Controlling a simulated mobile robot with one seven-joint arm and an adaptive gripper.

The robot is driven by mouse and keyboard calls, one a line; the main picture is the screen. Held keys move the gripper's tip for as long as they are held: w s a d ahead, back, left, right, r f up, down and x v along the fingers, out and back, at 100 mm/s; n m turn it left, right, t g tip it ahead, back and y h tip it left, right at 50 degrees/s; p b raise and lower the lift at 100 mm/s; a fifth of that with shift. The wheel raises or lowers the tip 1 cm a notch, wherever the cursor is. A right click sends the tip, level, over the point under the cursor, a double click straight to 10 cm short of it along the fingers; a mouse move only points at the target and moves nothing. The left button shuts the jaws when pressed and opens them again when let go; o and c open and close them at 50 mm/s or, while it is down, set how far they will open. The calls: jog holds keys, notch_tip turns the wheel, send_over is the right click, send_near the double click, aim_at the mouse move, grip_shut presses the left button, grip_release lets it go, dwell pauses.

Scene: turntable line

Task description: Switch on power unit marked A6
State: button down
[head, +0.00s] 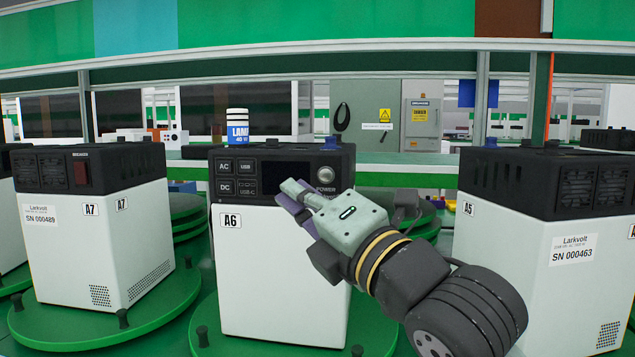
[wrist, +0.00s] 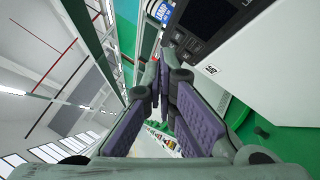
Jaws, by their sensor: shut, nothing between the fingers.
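The power unit A6 (head: 268,290) stands in the middle of the head view, with a white body and a black top. Its panel faces me, with a dark screen (head: 272,171), AC, DC and USB sections on the left, and a round grey knob-like button (head: 326,172) marked POWER at the right. The screen looks dark. My gripper (head: 290,193) is shut and empty in front of the panel, below the screen and left of the button; contact cannot be told. In the wrist view my gripper (wrist: 160,88) has the unit A6 (wrist: 260,60) at the upper right.
Unit A7 (head: 90,240) stands at left and unit A5 (head: 545,270) at right, each on a green turntable (head: 110,325). A blue and white LAMP can (head: 238,130) stands behind A6. Wall cabinets (head: 421,112) are far behind.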

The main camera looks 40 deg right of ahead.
aim_at(321, 186)
jog(key=shift+s+d+f+h, duration=0.25)
jog(key=shift+s+d+h, duration=0.15)
jog(key=shift+s+d, duration=0.15)
jog(key=shift+d, duration=0.1)
jog(key=shift+w+d+p, duration=0.5)
jog(key=shift+w+d, duration=0.95)
jog(key=shift+d, duration=0.15)
jog(key=shift+w+d+p, duration=0.45)
jog(key=shift+w+d, duration=0.95)
jog(key=shift+d, duration=0.2)
jog(key=shift+d, duration=0.1)
jog(key=shift+w+d, duration=0.25)
